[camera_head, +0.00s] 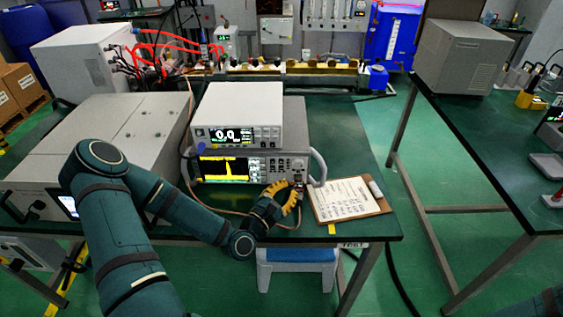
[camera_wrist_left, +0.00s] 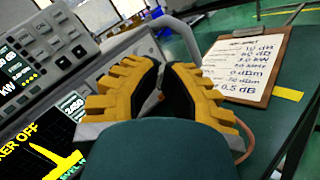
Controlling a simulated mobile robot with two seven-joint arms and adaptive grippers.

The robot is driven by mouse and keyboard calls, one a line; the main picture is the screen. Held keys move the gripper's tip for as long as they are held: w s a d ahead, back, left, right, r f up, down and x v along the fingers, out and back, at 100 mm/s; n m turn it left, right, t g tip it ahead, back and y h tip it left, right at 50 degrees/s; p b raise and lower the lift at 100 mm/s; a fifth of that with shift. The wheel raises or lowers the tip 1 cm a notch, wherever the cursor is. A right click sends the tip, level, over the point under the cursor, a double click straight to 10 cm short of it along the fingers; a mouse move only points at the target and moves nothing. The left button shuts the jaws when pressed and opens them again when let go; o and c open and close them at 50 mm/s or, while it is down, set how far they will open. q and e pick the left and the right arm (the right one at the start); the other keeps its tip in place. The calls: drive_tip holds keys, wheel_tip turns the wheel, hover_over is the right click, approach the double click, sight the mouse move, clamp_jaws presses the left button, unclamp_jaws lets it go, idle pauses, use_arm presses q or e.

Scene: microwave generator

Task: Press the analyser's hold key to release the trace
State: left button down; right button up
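The analyser (camera_head: 253,182) is the lower bench instrument, with a yellow trace on its screen (camera_head: 228,169) and rows of keys to the right. In the left wrist view its screen (camera_wrist_left: 42,145) is partly cut off at the lower left and shows a yellow peak. I cannot pick out the hold key; my gripper covers part of the panel's right side. My left gripper (camera_head: 297,186) is at the analyser's right front, by its grey handle. My right gripper is out of view.
A white meter (camera_head: 240,112) reading 0.0 stands on the analyser. A clipboard (camera_head: 347,198) lies close right of my gripper. A large grey cabinet (camera_head: 110,140) stands to the left. The green table (camera_head: 345,130) is clear behind the clipboard. A blue-topped stool (camera_head: 297,254) is below.

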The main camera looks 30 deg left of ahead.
sight(294, 165)
use_arm(q)
drive_tip(key=shift+w+a, duration=0.6)
drive_tip(key=shift+w, duration=0.35)
drive_tip(key=shift+w+a, duration=0.55)
drive_tip(key=shift+w, duration=0.45)
drive_tip(key=shift+w+a, duration=0.6)
drive_tip(key=shift+w, duration=0.35)
drive_tip(key=shift+w+a, duration=0.25)
drive_tip(key=shift+w, duration=0.1)
drive_tip(key=shift+w+a+b, duration=0.15)
drive_tip(key=shift+w+b, duration=0.15)
drive_tip(key=shift+s+d, duration=0.4)
drive_tip(key=shift+s, duration=0.25)
idle(0.3)
drive_tip(key=shift+s+d+p, duration=0.15)
drive_tip(key=shift+s+d, duration=0.3)
drive_tip(key=shift+s, duration=0.25)
drive_tip(key=shift+s+d+p, duration=0.1)
drive_tip(key=shift+s+d, duration=0.3)
drive_tip(key=shift+s, duration=0.35)
drive_tip(key=shift+s+d+p, duration=0.15)
drive_tip(key=shift+s+d, duration=0.3)
drive_tip(key=shift+s, duration=0.25)
